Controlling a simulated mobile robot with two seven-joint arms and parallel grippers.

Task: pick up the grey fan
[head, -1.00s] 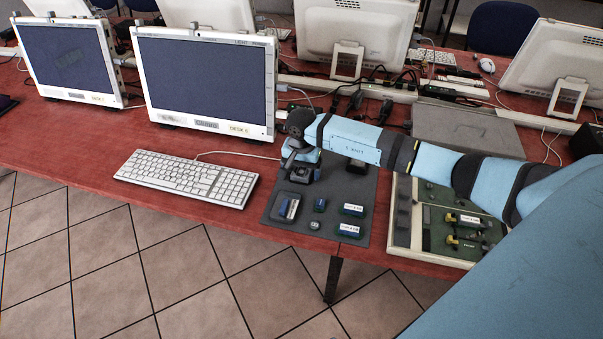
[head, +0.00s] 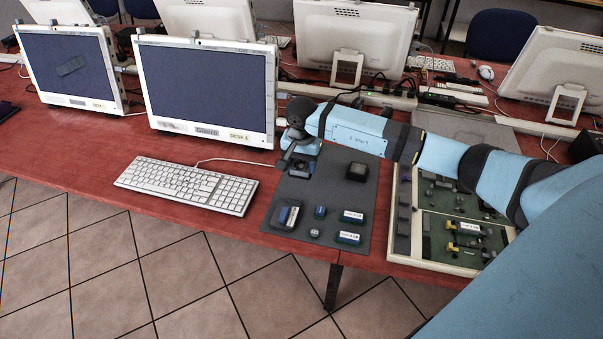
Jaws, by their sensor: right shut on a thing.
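My right gripper (head: 286,161) is over the top left of the dark grey mat, beside the right monitor's lower corner. It is shut on a small dark piece, seen nearly edge-on, which I take to be the grey fan (head: 287,157); the wrist partly hides it. It looks held above the mat. My left gripper is not in view.
The mat (head: 330,208) holds a dark blue-sided part (head: 301,169), a black block (head: 357,171) and several small labelled modules. A white keyboard (head: 187,184) is to the left. A framed green board (head: 455,229) is to the right. Monitors (head: 205,85) stand behind.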

